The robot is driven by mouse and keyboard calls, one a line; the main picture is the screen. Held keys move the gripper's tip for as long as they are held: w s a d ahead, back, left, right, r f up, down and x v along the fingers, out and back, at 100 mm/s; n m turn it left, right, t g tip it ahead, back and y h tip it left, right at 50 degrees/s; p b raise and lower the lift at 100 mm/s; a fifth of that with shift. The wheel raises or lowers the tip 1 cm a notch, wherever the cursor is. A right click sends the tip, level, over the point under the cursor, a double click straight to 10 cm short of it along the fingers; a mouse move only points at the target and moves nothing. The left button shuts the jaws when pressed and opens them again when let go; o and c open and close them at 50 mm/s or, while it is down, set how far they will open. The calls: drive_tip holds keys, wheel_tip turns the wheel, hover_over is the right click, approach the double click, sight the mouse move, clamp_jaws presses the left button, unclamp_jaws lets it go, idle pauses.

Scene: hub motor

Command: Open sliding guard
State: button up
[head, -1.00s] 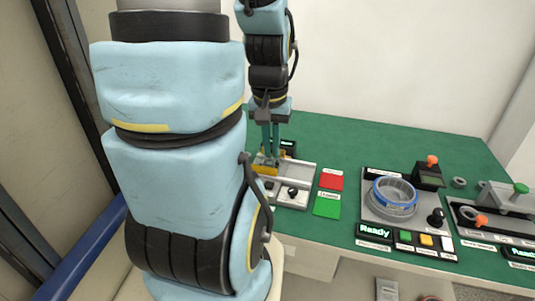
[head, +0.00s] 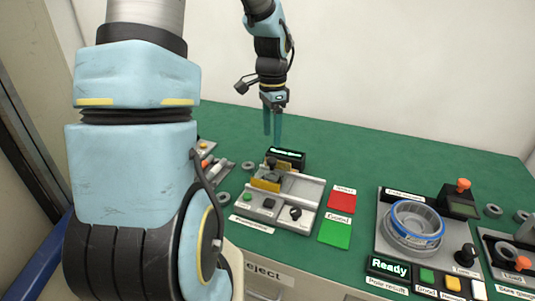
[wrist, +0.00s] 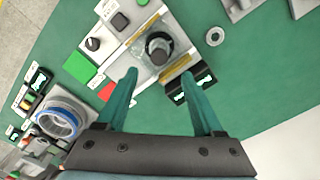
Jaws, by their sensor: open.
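The sliding guard (head: 265,183), with yellow edges and a dark knob (head: 271,163), sits at the left part of a grey fixture (head: 310,188). The bare rail area lies to its right. In the wrist view the guard looks like a clear plate between yellow strips (wrist: 176,67), with a dark round part (wrist: 158,48) at its middle. My gripper (head: 272,133) is open and empty. It hangs above and behind the fixture, apart from the guard. Its two teal fingers (wrist: 159,76) point toward the fixture in the wrist view.
A small display (head: 287,155) stands behind the fixture. Red (head: 342,201) and green (head: 335,233) pads lie to its right. Further right is a station with a blue-rimmed ring (head: 417,218) and a "Ready" display (head: 389,267). The green table behind is clear.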

sight(272, 159)
wheel_tip(272, 159, down, 8)
drive_tip(key=shift+r+p, duration=0.1)
drive_tip(key=shift+p, duration=0.45)
clamp_jaws()
drive_tip(key=shift+d, duration=0.1)
idle(1.1)
